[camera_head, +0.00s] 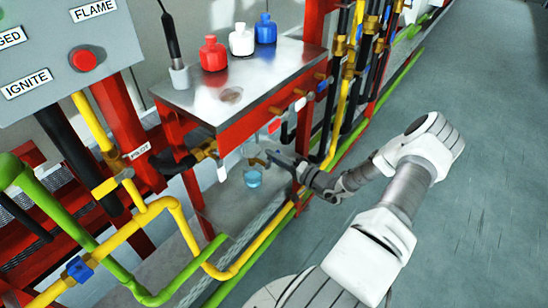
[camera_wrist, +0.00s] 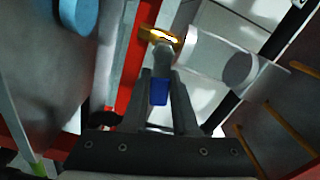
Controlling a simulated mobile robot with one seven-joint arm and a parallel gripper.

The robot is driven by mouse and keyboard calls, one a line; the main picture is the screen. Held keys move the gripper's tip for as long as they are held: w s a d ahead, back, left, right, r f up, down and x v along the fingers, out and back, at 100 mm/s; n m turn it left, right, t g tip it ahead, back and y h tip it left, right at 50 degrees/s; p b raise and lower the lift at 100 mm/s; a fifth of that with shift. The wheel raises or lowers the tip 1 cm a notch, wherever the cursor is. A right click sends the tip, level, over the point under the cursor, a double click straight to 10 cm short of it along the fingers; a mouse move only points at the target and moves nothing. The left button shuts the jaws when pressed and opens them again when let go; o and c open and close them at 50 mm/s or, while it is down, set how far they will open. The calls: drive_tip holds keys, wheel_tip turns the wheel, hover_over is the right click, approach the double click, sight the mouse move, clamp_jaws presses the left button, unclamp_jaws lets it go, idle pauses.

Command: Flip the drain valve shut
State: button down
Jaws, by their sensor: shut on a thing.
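The drain valve shows in the wrist view as a brass body (camera_wrist: 160,37) with a grey stem and a blue-tipped lever (camera_wrist: 159,92). My gripper (camera_wrist: 162,76) is shut on that lever, with a finger on each side of it. In the head view my gripper (camera_head: 276,157) reaches in under the front of the steel-topped bench, and the valve there is small and mostly hidden. A clear cylinder (camera_wrist: 208,58) adjoins the brass body. A cup of blue liquid (camera_head: 253,178) stands below and left of my gripper.
The steel bench top (camera_head: 200,98) above carries a red bottle (camera_head: 213,54), a white bottle (camera_head: 241,40) and a blue bottle (camera_head: 265,29). Yellow pipe (camera_head: 180,222) and green pipe (camera_head: 205,252) run low in front. The grey floor at right is clear.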

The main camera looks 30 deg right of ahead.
drive_tip(key=shift+f+m, duration=0.3)
drive_tip(key=shift+m, duration=0.5)
drive_tip(key=shift+f+m, duration=0.25)
drive_tip(key=shift+m, duration=0.55)
drive_tip(key=c, duration=0.7)
unclamp_jaws()
drive_tip(key=p+v, duration=0.2)
drive_tip(key=v, duration=1.5)
drive_tip(key=shift+s+d+p, duration=0.2)
drive_tip(key=shift+p, duration=0.2)
